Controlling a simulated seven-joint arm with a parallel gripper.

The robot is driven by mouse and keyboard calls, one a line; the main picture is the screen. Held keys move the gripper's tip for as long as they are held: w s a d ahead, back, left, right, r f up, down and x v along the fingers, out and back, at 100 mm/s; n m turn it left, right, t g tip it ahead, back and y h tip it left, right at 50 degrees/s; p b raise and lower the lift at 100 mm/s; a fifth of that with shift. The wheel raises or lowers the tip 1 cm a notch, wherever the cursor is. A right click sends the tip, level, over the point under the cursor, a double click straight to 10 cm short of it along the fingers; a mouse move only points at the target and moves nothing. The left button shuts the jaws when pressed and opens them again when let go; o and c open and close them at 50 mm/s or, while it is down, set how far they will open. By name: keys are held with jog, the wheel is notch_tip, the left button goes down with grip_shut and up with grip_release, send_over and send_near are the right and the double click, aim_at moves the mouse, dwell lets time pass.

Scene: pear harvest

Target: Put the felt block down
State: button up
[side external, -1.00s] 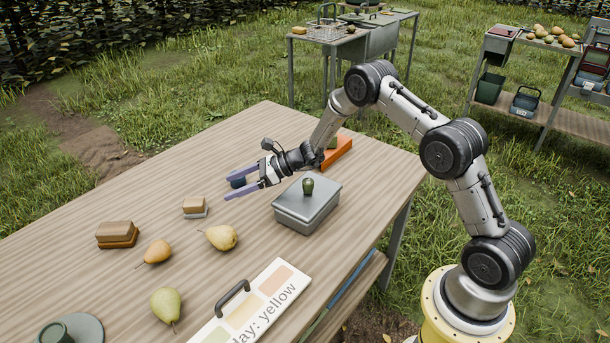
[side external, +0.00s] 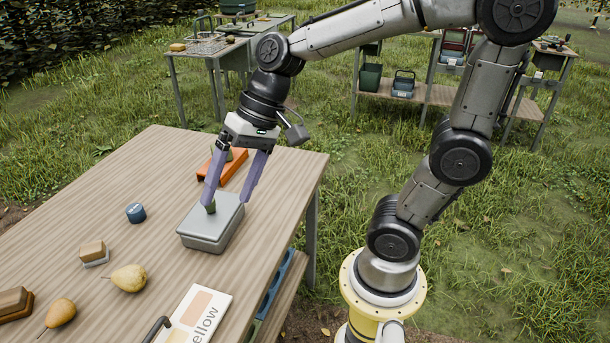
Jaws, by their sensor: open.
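A small block with a tan top and a pale grey layer beneath (side external: 93,252) rests on the table (side external: 160,160), left of the middle; it may be the felt block. A darker brown block (side external: 14,303) lies at the left edge, partly cut off. A short blue cylinder (side external: 135,213) stands on the table behind the tan block. My gripper (side external: 228,201) points down over the grey lidded box (side external: 214,231), its fingers spread and no block between them. One fingertip is close to the lid's dark green knob (side external: 210,207); contact cannot be told.
An orange tray (side external: 232,172) is behind my fingers. A sign (side external: 200,316) lies at the front edge. Bare table surrounds the blue cylinder.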

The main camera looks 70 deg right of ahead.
jog(key=s+d+n+t+h, duration=0.2)
jog(key=s+d+n+h, duration=0.2)
jog(key=s, duration=0.6)
jog(key=d+n, duration=0.1)
jog(key=d, duration=0.1)
jog(key=shift+s+d+n, duration=0.25)
jog(key=shift+d+n, duration=0.05)
jog(key=shift+d, duration=0.1)
jog(key=shift+f, duration=0.1)
